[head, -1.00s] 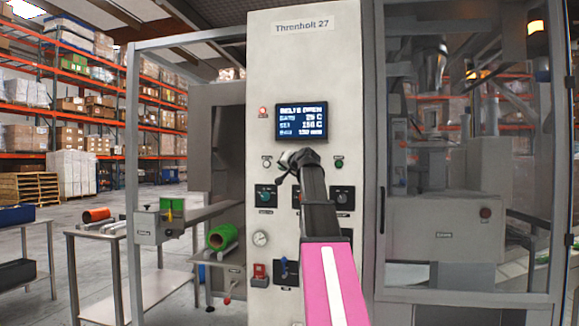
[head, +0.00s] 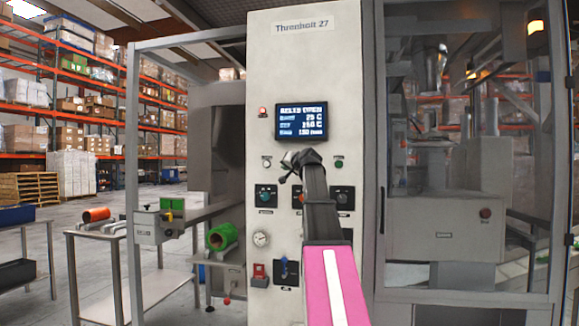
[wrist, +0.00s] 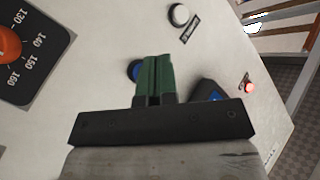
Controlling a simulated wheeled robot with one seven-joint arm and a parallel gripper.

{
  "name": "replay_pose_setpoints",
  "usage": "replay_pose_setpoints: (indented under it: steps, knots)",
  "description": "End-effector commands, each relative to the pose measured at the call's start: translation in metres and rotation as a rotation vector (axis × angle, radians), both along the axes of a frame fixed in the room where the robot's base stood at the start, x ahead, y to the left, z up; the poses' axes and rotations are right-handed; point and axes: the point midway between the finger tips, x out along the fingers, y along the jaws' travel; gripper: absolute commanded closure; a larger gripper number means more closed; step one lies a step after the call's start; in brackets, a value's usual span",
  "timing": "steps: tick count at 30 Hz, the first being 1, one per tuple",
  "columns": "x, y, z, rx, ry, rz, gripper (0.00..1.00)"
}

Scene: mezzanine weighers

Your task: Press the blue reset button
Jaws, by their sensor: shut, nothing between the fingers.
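The blue button (wrist: 133,70) shows in the wrist view as a blue, dark-rimmed round piece on the pale panel, partly hidden behind my gripper's green fingers. My gripper (wrist: 155,60) is shut and empty, with its fingertips just right of the blue button in that picture. I cannot tell whether they touch the panel. In the head view my gripper (head: 284,179) is in front of the machine's control panel (head: 290,50), below the display, and the blue button is not visible there.
A white button (wrist: 179,15), an orange dial (wrist: 8,46) and a red lamp (wrist: 249,88) are near in the wrist view. The head view shows the display (head: 301,121), two selector knobs (head: 265,196) (head: 342,198), a gauge (head: 261,239) and a blue-handled switch (head: 284,268).

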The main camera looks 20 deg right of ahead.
Motion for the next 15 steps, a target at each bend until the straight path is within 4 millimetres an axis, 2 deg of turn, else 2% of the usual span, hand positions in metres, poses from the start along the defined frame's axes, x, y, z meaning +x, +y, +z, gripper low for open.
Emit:
replay_pose_setpoints:
  steps: [1,6,15]
  knots:
    - [0.008,-0.005,0.001,0.000,0.001,-0.001,1.00]
    - [0.023,-0.016,0.000,0.001,0.001,0.000,1.00]
    - [0.029,-0.020,0.000,0.000,0.000,0.000,1.00]
